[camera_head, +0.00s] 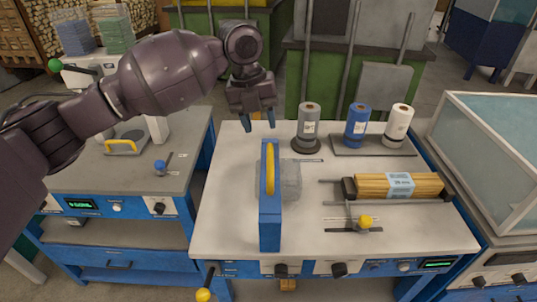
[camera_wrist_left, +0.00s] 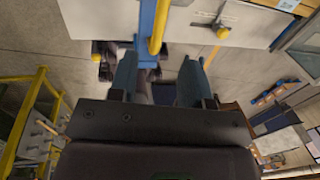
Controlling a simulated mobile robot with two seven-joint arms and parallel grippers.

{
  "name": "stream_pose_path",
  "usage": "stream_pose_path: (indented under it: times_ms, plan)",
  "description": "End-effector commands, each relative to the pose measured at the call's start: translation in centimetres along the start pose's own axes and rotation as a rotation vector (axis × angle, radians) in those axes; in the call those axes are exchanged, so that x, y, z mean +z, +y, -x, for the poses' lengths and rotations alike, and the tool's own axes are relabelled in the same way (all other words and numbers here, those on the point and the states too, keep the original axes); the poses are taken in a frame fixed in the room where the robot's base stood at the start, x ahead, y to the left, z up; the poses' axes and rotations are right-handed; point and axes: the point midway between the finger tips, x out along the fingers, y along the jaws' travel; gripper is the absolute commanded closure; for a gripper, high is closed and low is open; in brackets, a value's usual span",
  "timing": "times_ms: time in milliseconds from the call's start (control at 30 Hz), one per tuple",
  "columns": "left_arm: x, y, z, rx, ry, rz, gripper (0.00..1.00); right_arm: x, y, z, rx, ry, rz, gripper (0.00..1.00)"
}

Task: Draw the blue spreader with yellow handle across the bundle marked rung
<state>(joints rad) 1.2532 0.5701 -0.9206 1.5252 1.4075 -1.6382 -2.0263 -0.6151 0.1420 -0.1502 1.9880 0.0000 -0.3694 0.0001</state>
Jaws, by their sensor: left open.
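The blue spreader (camera_head: 270,215) with a yellow handle (camera_head: 270,170) stands upright on the pale worktable, left of its middle. The spreader also shows at the top of the left wrist view (camera_wrist_left: 146,22). A bundle of wooden rods (camera_head: 425,186) lies on the right of the table with a light blue label (camera_head: 400,185) around it; the print is too small to read. My left gripper (camera_head: 259,125) is open and empty above the table's back edge, behind the spreader and apart from it. Its open fingers show in the left wrist view (camera_wrist_left: 160,80). My right gripper is not seen.
Grey, blue and white rolls (camera_head: 309,128) stand at the back of the table. A yellow-knobbed tool (camera_head: 364,222) lies in front of the bundle. A grey workbench (camera_head: 180,180) stands left and a glass-topped case (camera_head: 490,140) right. The table's front right is clear.

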Motion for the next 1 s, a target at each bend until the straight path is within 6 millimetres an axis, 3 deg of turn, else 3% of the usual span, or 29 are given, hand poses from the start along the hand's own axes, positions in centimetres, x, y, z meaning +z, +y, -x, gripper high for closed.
stream_pose_path:
  times_ms: [533,733,1000]
  plan:
    - [0.0,-0.1,-8.4,-0.002,0.0,0.002,0.56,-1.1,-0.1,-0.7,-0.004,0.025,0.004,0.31]
    - [0.0,0.0,-9.9,-0.002,-0.001,0.003,0.56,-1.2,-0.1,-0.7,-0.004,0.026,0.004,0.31]
    - [0.0,0.0,-10.3,-0.002,-0.001,0.003,0.56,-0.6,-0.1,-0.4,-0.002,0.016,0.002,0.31]
